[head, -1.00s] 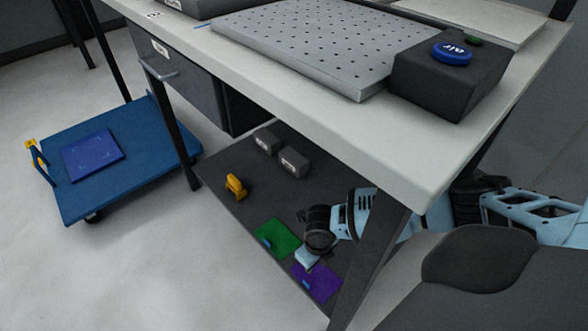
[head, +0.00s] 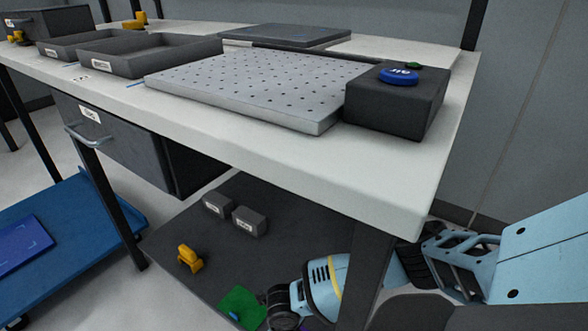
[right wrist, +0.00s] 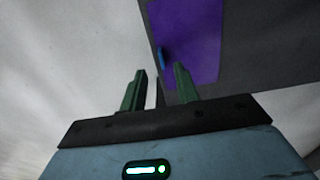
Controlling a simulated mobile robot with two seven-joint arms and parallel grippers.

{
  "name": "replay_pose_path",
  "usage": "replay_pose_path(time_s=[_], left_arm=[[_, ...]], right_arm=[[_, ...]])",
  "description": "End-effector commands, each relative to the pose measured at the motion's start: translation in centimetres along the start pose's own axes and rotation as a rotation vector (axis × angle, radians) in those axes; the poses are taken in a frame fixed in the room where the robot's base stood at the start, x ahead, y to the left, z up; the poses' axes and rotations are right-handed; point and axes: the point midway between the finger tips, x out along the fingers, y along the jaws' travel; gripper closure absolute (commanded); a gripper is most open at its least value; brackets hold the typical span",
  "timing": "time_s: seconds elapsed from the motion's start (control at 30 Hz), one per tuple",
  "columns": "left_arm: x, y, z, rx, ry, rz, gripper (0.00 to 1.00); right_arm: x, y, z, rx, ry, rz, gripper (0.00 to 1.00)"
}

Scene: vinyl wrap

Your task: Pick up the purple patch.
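The purple patch (right wrist: 195,40) lies flat on the dark lower shelf in the right wrist view, with a small blue tab (right wrist: 163,58) on its left side. In the head view only a purple sliver (head: 318,325) shows at the bottom edge, beside my right arm. My right gripper (right wrist: 160,78) is open, its two green fingers apart. The blue tab appears between and just beyond the fingertips; I cannot tell whether they touch it. My left gripper is not in view.
A green patch (head: 243,306) lies on the lower shelf (head: 165,246) left of my right wrist. A yellow object (head: 190,258) and two grey boxes (head: 250,221) sit farther back. The table leg (head: 363,285) and tabletop (head: 400,195) are close to my arm.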

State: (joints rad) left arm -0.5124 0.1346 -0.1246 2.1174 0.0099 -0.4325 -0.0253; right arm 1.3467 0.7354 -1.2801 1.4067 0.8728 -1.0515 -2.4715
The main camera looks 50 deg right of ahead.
Motion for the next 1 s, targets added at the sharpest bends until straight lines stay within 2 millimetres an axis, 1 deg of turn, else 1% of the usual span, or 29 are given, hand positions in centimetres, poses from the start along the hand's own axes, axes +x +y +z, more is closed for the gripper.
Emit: replay_pose_path(time_s=[0.03,0.3,0.4,0.6,0.83,1.0], left_arm=[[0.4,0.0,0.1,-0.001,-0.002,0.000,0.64],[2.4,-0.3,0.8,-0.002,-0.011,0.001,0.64],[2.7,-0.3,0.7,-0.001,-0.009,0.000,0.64],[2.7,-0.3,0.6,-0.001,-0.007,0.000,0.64],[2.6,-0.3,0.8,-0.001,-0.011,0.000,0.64],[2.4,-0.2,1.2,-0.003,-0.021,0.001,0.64]], right_arm=[[0.7,-0.1,-0.1,0.000,0.003,-0.001,0.69],[4.5,-0.2,-0.2,0.001,0.004,-0.001,0.69],[5.0,-0.3,-0.2,0.001,0.002,-0.001,0.69],[4.9,-0.3,-0.2,0.001,0.001,-0.001,0.69],[4.8,-0.3,-0.2,0.001,0.001,-0.001,0.99],[4.9,-0.3,-0.2,0.001,0.001,-0.001,1.00]])
